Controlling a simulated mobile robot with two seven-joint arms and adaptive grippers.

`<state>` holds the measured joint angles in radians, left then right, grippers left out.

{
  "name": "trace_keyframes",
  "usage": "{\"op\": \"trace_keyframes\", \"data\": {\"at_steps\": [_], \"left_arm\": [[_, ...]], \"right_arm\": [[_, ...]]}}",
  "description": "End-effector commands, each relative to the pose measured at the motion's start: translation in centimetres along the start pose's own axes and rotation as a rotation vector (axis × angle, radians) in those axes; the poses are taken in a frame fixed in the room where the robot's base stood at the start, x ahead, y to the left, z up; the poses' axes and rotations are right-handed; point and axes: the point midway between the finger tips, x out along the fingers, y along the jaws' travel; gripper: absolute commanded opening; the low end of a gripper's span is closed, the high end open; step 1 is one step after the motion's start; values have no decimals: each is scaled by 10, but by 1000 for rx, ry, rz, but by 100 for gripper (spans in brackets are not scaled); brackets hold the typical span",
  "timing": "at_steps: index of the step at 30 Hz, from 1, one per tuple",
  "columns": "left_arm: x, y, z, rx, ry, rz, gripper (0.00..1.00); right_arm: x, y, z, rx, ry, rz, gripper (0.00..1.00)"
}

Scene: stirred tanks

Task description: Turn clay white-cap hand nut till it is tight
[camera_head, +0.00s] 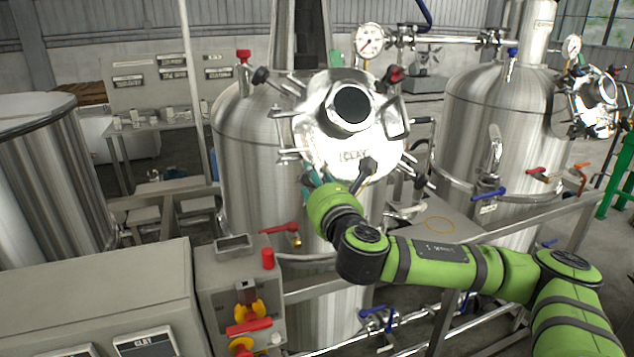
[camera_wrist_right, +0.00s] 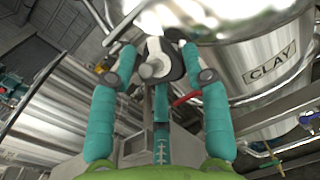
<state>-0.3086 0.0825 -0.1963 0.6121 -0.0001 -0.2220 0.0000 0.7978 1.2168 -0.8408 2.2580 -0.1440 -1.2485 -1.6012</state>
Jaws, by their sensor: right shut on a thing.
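The clay tank (camera_head: 250,150) stands in the middle of the head view with its round steel lid (camera_head: 318,130) facing me. The CLAY label shows on the lid and, large, in the right wrist view (camera_wrist_right: 271,64). My right gripper (camera_head: 312,182) is at the lower left edge of the lid. In the wrist view, its teal fingers (camera_wrist_right: 158,60) are on both sides of the white-cap hand nut (camera_wrist_right: 153,70), shut on it. In the head view the gripper hides this nut. I cannot see how tight the nut is. My left gripper is not in view.
Other hand nuts sit around the lid: a black one (camera_head: 261,76), a red one (camera_head: 395,74) and a black one at lower right (camera_head: 368,165). A second tank (camera_head: 480,130) stands right. A control box (camera_head: 235,290) with a red button is in front.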

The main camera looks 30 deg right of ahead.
Motion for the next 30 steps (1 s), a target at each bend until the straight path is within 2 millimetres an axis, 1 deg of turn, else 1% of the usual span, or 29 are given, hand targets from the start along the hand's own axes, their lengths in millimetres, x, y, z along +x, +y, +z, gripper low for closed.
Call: {"op": "trace_keyframes", "data": {"at_steps": [4, 7, 12, 18, 29, 30], "left_arm": [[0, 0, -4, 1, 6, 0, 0], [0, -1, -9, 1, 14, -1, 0], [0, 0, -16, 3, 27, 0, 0], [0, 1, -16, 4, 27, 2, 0], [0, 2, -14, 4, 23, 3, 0], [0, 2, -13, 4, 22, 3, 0]], "right_arm": [[1, 0, 3, 5, -7, -5, 15], [1, 1, 4, 48, -8, -28, 15], [2, 3, 4, 202, -10, -124, 15], [2, 3, 6, 332, -14, -211, 15], [2, 2, 8, 352, -18, -226, 14], [2, 2, 8, 351, -18, -225, 63]]}}
